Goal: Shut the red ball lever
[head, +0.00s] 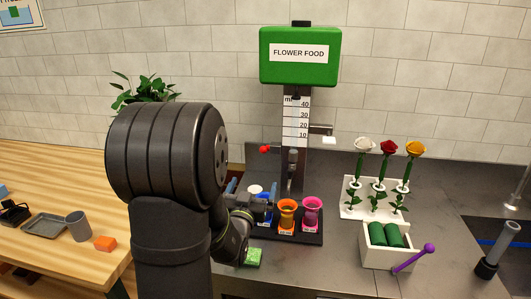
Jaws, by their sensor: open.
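The red ball lever (265,149) sticks out to the left from the column of the flower food dispenser (300,60), with its ball at the left end. My gripper (250,191) is open, below and slightly left of the red ball and apart from it in the picture. Its fingers look dark with blue parts, and my arm hides part of them. Nothing is seen held between them. A white-topped cup shows near the fingers; how far it stands from them I cannot tell.
Orange (287,213) and pink (312,211) vases stand on a dark tray, right of my gripper. A white rack holds white, red (388,148) and yellow roses. A white box (390,256) holds green rolls. A green block (253,257) lies in front. The wooden table is at left.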

